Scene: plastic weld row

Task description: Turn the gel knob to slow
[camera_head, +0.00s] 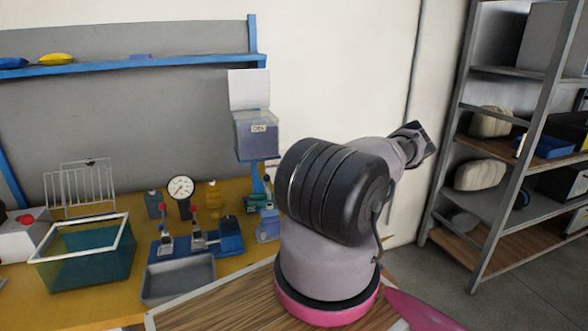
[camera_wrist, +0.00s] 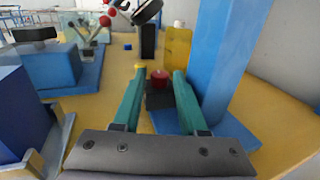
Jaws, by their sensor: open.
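In the wrist view, a small round red knob (camera_wrist: 160,79) sits on a black block (camera_wrist: 160,98). It is the likeliest gel knob, but no slow mark is readable and its setting cannot be told. My gripper (camera_wrist: 159,71) is open, with one teal finger on each side of the knob and block. I cannot tell whether either finger touches the knob.
A blue post (camera_wrist: 228,60) stands close to the right finger, with a yellow bottle (camera_wrist: 177,47) behind. A blue machine (camera_wrist: 52,66) is at left. In the head view, a grey tray (camera_head: 178,281), round gauge (camera_head: 181,188) and teal-filled tank (camera_head: 87,256) stand on the yellow bench.

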